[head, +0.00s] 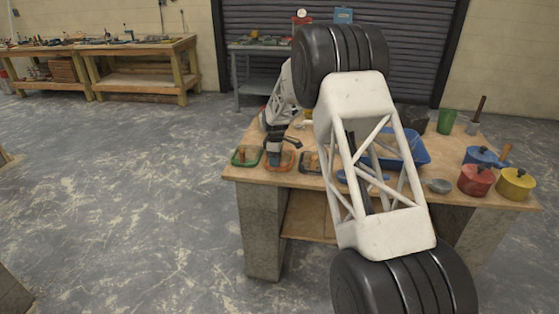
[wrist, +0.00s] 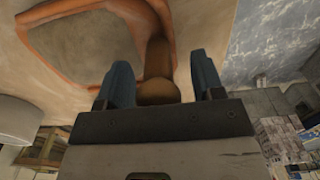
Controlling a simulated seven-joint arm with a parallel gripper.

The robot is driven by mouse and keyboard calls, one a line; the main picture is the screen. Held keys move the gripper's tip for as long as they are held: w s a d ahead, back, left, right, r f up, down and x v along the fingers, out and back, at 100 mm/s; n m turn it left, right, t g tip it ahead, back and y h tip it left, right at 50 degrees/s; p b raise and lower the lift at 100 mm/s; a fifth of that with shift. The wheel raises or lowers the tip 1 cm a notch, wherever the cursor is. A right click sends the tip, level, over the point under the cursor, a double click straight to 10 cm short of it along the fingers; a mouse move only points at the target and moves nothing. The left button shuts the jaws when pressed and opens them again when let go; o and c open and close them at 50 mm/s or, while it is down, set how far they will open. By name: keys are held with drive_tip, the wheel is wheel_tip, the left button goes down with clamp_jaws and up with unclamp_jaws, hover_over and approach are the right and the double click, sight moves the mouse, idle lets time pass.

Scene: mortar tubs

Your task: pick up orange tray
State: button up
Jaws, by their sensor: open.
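The orange tray (head: 280,167) lies near the front left edge of the wooden table, between a green tray and a dark one. In the wrist view, its orange rim (wrist: 47,63) curves around a greyish inside, and a brown handle (wrist: 158,60) sticks out toward me. My gripper (head: 281,152) is down at the tray in the head view and partly covers it. In the wrist view, the two blue-grey fingers (wrist: 163,78) stand apart on either side of the brown handle. I cannot tell whether they touch it.
The green tray (head: 245,156) is close on the left, the dark tray (head: 309,163) close on the right. A blue tub (head: 417,148), red pot (head: 475,181), yellow pot (head: 515,185), blue pot (head: 480,155) and green cup (head: 446,122) stand farther right. My arm hides the table's middle.

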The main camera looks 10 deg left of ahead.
drive_tip(key=shift+c, duration=0.2)
drive_tip(key=shift+r, duration=0.1)
clamp_jaws()
